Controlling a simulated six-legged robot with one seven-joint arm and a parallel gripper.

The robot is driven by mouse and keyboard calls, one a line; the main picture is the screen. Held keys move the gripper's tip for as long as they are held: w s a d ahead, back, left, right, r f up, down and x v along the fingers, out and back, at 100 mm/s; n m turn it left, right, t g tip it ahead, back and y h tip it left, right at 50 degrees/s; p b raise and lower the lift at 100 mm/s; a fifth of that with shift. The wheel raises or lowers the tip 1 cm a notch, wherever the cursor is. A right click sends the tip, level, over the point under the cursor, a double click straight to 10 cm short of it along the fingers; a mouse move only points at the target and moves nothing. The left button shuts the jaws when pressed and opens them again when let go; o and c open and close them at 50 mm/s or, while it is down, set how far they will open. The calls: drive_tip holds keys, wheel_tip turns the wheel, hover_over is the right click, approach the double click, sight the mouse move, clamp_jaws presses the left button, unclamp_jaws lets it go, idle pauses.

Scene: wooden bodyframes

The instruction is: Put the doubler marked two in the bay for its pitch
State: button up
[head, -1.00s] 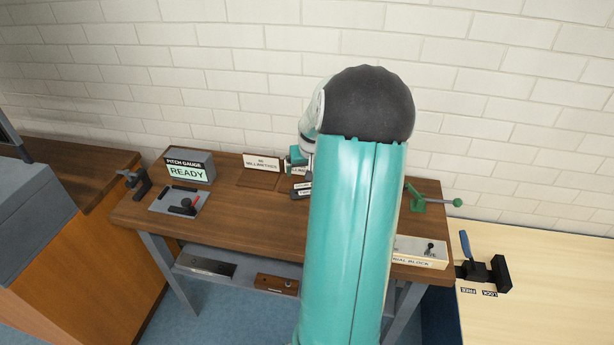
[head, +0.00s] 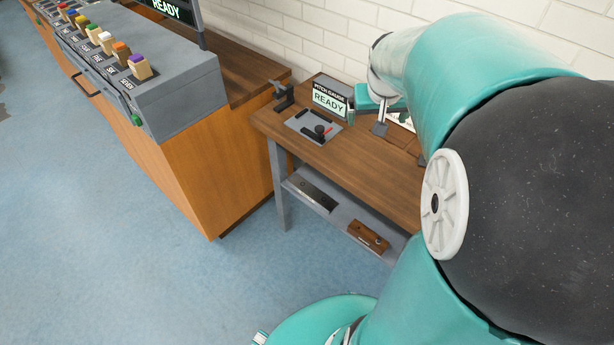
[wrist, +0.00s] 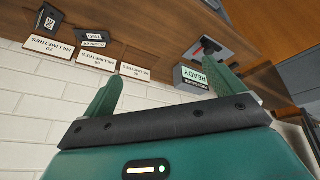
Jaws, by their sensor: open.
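In the wrist view, which is upside down, a dark doubler with a tag that seems to read TWO (wrist: 92,40) lies on the wooden bench, beside another dark tagged doubler (wrist: 48,19). White millimetre signs (wrist: 96,62) stand in a row along the wall edge; their numbers are hard to read. Bare bench is beside them. My gripper (wrist: 163,88) is open, with its two green fingers apart and nothing between them. It is apart from the doublers. In the head view my arm hides the doublers and most of the signs.
A grey console with coloured blocks (head: 165,85) is on the left. The blue floor (head: 130,220) is clear.

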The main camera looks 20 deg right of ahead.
drive_tip(key=s+a+r+n+y, duration=0.1)
drive_tip(key=s+a, duration=0.3)
drive_tip(key=a, duration=0.3)
drive_tip(key=s+a+r+n+t+y, duration=0.1)
drive_tip(key=s+a, duration=0.3)
drive_tip(key=a, duration=0.4)
drive_tip(key=s+a+r+n, duration=0.2)
drive_tip(key=s+a, duration=0.2)
drive_tip(key=a, duration=0.4)
drive_tip(key=shift+s+n+t+y, duration=0.4)
drive_tip(key=shift+a, duration=0.1)
